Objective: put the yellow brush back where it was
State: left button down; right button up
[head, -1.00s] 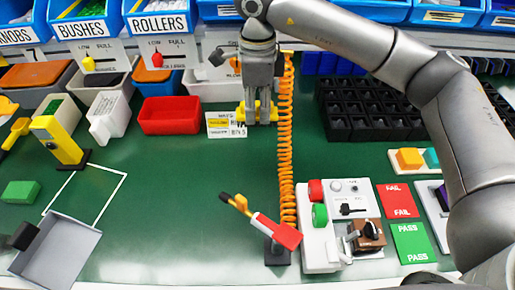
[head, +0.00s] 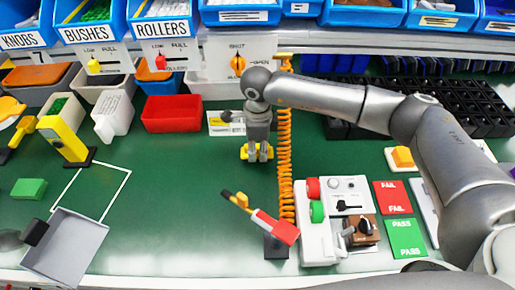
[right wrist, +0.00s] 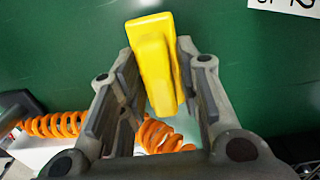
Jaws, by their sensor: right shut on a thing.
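The yellow brush (right wrist: 155,60) is a yellow block-like piece between the fingers of my right gripper (right wrist: 160,105) in the right wrist view. The gripper is shut on it. In the head view my right gripper (head: 257,150) points down over the green mat, and only a little of the yellow brush (head: 244,153) shows beside its fingertips. Whether the brush touches the mat is unclear. A small label card (head: 226,123) with a yellow patch lies just behind and left of the gripper. My left gripper does not show.
An orange coiled hose (head: 285,165) hangs just right of the gripper. A red-tipped tool stand (head: 275,228) and a white switch box (head: 318,235) stand in front. A red bin (head: 171,114) is to the left, a black rack (head: 400,110) to the right.

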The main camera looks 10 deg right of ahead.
aim_at(257, 145)
jog(key=shift+f, duration=0.9)
jog(key=o, duration=1)
jog(key=shift+o, duration=0.2)
jog(key=shift+r, duration=0.3)
notch_tip(257, 145, up, 10)
jog(key=shift+r+b, duration=0.25)
jog(key=shift+b, duration=0.85)
jog(key=shift+r, duration=0.65)
